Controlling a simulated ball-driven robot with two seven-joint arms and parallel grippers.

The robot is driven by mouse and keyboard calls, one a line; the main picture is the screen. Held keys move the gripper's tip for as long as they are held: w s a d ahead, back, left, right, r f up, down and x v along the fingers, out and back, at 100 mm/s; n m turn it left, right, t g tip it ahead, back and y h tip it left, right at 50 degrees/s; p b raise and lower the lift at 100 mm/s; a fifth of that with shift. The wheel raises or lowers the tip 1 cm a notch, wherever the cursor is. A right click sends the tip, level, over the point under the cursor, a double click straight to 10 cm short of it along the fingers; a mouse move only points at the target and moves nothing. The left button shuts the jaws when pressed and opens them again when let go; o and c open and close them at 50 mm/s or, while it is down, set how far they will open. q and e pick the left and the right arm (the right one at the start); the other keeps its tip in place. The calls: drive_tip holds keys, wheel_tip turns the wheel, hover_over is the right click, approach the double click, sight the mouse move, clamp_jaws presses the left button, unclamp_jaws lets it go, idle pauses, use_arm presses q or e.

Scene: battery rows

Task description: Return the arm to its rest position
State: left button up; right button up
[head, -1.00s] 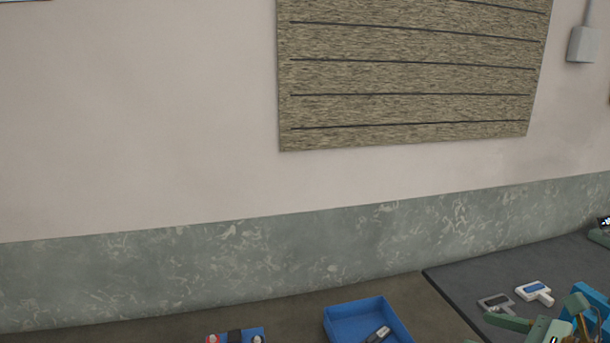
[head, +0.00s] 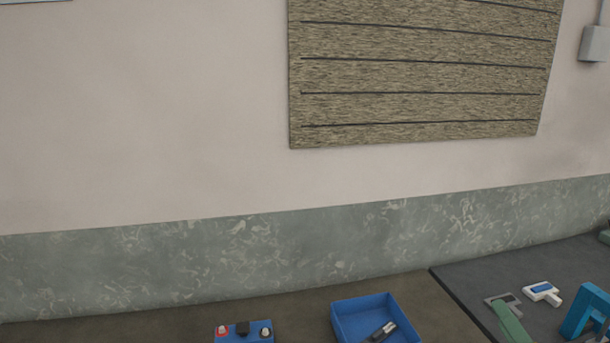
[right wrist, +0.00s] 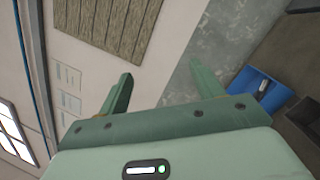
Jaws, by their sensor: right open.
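My right gripper shows in the right wrist view (right wrist: 162,88) with its two green fingers spread wide and nothing between them. In the head view only a green part of my right arm or gripper (head: 511,322) shows at the bottom right edge, in front of the dark mat. The rest of the arm is out of the picture there. My left gripper is in neither view.
A blue tray (head: 338,321) holding a small dark and grey item stands on the bench. A blue battery (head: 243,335) stands left of it. A white device (head: 541,288), a grey device (head: 492,299) and a blue frame (head: 577,318) are on the dark mat (head: 460,283).

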drive_tip(key=s+d+f+m+g+h, duration=0.2)
drive_tip(key=s+f+m+g+h, duration=0.3)
drive_tip(key=f+m+g+h, duration=0.65)
drive_tip(key=s+a+f+m+g+y, duration=0.2)
drive_tip(key=s+a+f+m+y, duration=0.4)
drive_tip(key=s+f+m, duration=0.15)
drive_tip(key=s+a+f+g+y+b, duration=0.1)
drive_tip(key=s+a+f+g+b, duration=0.15)
drive_tip(key=f, duration=1.25)
drive_tip(key=s+a+f+g+y+b, duration=0.1)
drive_tip(key=s+a+f+y+b, duration=0.15)
drive_tip(key=f, duration=1.25)
use_arm(q)
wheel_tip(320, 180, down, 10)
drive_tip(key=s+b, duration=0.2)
drive_tip(key=b, duration=0.3)
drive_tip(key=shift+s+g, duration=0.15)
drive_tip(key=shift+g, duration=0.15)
use_arm(e)
drive_tip(key=s+f+m+g+y, duration=0.1)
drive_tip(key=s+f+m+g, duration=0.1)
drive_tip(key=s+f, duration=1.9)
drive_tip(key=shift+s+a+f+m+g, duration=0.2)
drive_tip(key=shift+s+f+m+g, duration=0.15)
drive_tip(key=shift+s+g, duration=0.45)
